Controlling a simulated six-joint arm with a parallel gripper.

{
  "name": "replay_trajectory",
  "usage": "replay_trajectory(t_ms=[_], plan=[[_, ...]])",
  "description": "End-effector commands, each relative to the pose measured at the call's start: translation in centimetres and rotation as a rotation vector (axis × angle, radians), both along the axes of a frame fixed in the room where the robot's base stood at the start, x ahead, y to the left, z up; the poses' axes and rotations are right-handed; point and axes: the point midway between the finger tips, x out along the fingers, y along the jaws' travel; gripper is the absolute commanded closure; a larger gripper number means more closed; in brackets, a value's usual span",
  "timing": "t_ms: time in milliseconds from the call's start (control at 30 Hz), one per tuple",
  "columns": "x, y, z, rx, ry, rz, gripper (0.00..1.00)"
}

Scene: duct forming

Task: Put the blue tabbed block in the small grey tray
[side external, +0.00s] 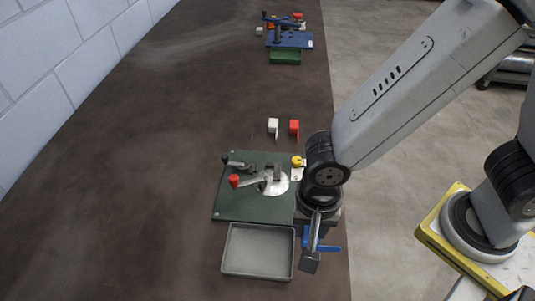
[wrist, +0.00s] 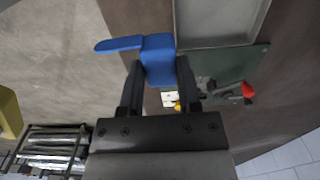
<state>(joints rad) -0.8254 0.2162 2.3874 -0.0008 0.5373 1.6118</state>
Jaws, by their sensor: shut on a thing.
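The blue tabbed block (wrist: 158,62) is between the two fingers of my gripper (wrist: 158,80) in the wrist view, with its flat tab pointing left. My gripper is shut on it. In the side view the blue block (side external: 331,248) shows only partly behind my gripper (side external: 311,252), at the right of the tray. The small grey tray (side external: 231,274) lies in front of the green fixture plate and looks empty. Its near part also shows at the top of the wrist view (wrist: 180,32). The block is beside the tray, not over it.
The green plate (side external: 228,205) carries a clamp with a red knob (side external: 234,181) and a yellow knob (side external: 296,161). A blue fixture (side external: 290,39) sits far back. The table left of the tray is clear.

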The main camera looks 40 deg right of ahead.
Motion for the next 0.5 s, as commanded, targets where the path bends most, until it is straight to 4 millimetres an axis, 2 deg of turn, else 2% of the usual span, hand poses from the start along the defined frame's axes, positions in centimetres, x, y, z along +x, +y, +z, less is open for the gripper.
replay_trajectory(t_ms=[500], plan=[[5.4,3.7,-3.0,-0.001,0.001,-0.001,1.00]])
